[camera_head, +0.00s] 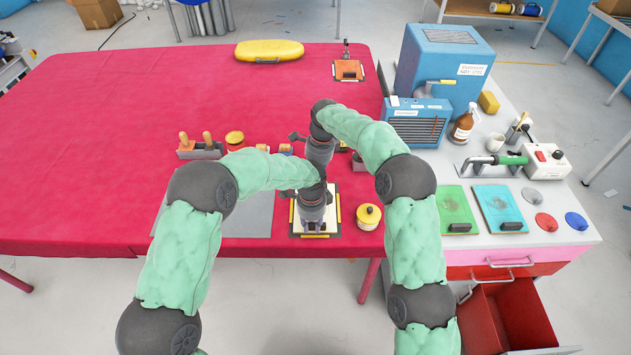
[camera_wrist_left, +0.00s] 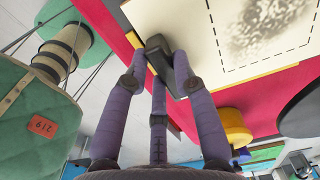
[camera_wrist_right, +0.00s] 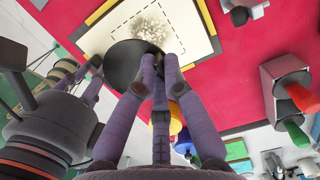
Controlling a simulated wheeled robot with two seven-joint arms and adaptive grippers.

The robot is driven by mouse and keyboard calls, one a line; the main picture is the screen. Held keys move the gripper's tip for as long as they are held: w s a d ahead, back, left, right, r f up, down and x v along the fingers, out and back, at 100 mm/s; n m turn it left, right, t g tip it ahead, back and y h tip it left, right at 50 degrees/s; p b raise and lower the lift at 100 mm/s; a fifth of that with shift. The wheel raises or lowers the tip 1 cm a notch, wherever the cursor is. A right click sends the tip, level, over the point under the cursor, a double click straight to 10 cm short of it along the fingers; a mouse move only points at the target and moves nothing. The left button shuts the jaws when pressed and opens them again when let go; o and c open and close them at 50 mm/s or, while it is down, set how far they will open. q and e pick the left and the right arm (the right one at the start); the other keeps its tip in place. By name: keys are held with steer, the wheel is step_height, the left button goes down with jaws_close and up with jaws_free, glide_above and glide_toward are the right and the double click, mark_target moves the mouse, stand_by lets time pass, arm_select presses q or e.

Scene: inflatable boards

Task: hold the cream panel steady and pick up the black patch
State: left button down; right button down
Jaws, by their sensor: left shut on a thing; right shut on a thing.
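The cream panel (camera_head: 333,203) lies on the red table in a black and yellow frame, mostly hidden by my wrists in the head view. Its dashed outline and dark speckled area (camera_wrist_left: 268,27) show in the left wrist view. My left gripper (camera_wrist_left: 166,62) is shut on a small black block (camera_wrist_left: 156,44) at the panel's edge. My right gripper (camera_wrist_right: 160,68) is shut on the round black patch (camera_wrist_right: 124,64), which overlaps the panel in the right wrist view; I cannot tell how high it is. The right fingertips are hidden in the head view.
A yellow-lidded jar (camera_head: 369,216) stands close to the right of the panel. A grey mat (camera_head: 250,213) lies to the left, with a wooden-handled tool holder (camera_head: 202,150) behind. A blue machine (camera_head: 440,68) stands on the side bench. The table's far left is clear.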

steer(key=shift+r, duration=0.55)
arm_select(q)
steer(key=c, duration=0.9)
jaws_free()
steer(key=shift+c, duration=0.2)
